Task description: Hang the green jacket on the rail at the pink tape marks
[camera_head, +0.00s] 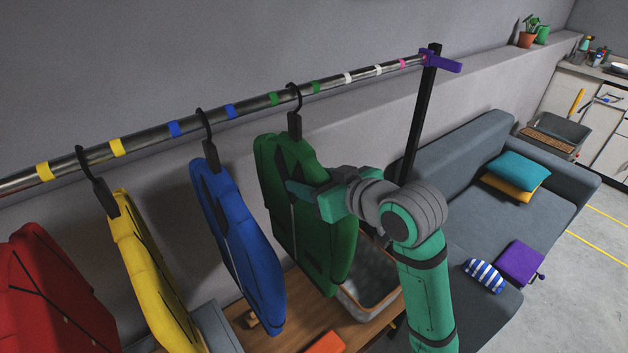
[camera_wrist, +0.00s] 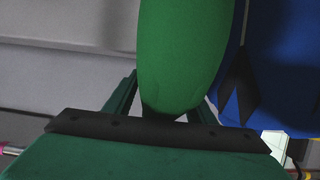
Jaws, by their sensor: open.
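The green jacket (camera_head: 305,215) hangs from a dark hanger (camera_head: 294,125), hooked over the metal rail (camera_head: 195,122) between the two green tape marks. The pink tape marks (camera_head: 403,63) are near the rail's right end, close to the purple end piece. My gripper (camera_head: 295,188) is at the jacket's upper front side, partly overlapping it. In the wrist view, part of the green jacket (camera_wrist: 183,50) lies between the two spread fingers (camera_wrist: 162,100). The jaws are open; whether they touch the cloth I cannot tell.
The blue jacket (camera_head: 238,245), yellow jacket (camera_head: 150,270) and red jacket (camera_head: 50,290) hang to the left. White tape marks (camera_head: 348,77) lie between the green and pink ones. A black post (camera_head: 420,115) supports the rail's right end. A grey bin (camera_head: 385,305) stands below.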

